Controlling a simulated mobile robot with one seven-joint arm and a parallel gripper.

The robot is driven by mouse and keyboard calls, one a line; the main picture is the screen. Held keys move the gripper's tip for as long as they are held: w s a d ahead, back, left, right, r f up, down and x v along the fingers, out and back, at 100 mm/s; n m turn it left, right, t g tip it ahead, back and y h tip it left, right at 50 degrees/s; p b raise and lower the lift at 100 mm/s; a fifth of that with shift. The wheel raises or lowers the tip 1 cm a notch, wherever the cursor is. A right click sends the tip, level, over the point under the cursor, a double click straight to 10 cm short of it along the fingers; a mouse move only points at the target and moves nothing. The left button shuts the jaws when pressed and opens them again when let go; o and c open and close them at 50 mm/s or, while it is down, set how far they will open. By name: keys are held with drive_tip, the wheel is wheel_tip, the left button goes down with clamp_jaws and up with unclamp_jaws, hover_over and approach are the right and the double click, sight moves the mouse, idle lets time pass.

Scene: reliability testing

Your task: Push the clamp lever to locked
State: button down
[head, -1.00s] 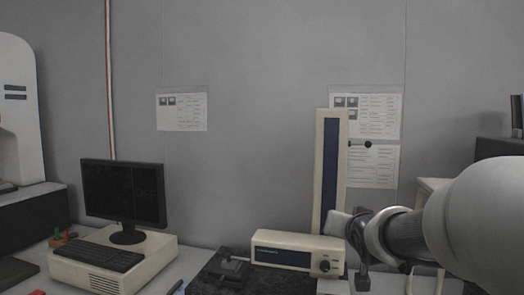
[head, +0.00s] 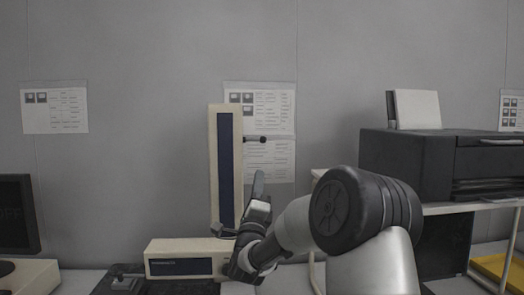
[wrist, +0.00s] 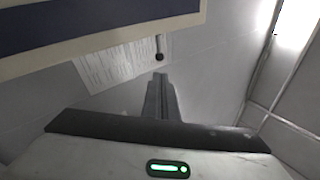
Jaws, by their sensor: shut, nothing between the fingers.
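A cream column with a dark blue face (head: 225,168) stands upright on a low cream base (head: 182,260). A thin dark lever with a round black knob (head: 262,139) sticks out to the right from the column's upper part. I take it for the clamp lever; its locked position cannot be read. In the wrist view the knob (wrist: 159,57) shows just beyond my fingertips. My gripper (head: 259,175) is shut and empty, fingers pointing up, below the knob and right of the column. A gap shows between fingertips (wrist: 160,75) and knob.
Printed sheets (head: 262,108) hang on the grey wall behind the column. A black printer (head: 418,165) stands on a white stand at right. A monitor (head: 17,217) is at the left edge. A small dark fixture (head: 125,283) sits left of the base.

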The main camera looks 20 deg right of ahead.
sight(264, 142)
drive_tip(key=p+x, duration=0.1)
drive_tip(key=x, duration=1.3)
drive_tip(key=shift+p, duration=0.3)
